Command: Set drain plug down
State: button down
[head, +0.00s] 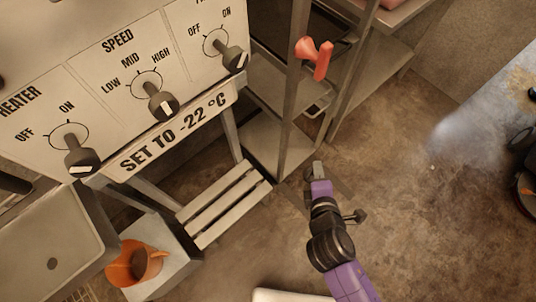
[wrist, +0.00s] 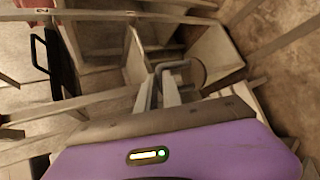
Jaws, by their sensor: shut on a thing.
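My gripper (head: 316,168) is in the lower middle of the head view, at the end of my purple arm, in front of the metal rack. In the wrist view my gripper (wrist: 168,88) is shut on the drain plug, which shows as a grey loop (wrist: 174,65) at the fingertips with a round, dull disc (wrist: 197,72) just beyond. The plug is held in the air. In the head view it is too small and too merged with the fingertips to tell apart.
A grey basin (head: 85,222) with a dark drain hole (head: 52,264) is at left. A control panel (head: 110,95) is above. Open floor (head: 410,190) lies right of my gripper.

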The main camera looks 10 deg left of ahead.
jog(key=s+a+f+n+y+b, duration=0.1)
jog(key=a+f+b, duration=0.5)
jog(key=a+b, duration=0.4)
jog(key=s+a+f+n+y+b, duration=0.1)
jog(key=a+f+b, duration=0.5)
jog(key=a, duration=0.6)
jog(key=s+a+f+n+y+b, duration=0.15)
jog(key=a+f+b, duration=0.35)
jog(key=a+b, duration=0.55)
notch_tip(320, 180, down, 19)
jog(key=b, duration=0.9)
jog(key=shift+g, duration=0.4)
jog(key=shift+s+f, duration=0.1)
jog(key=shift+f, duration=0.15)
jog(key=c, duration=1.5)
grip_release()
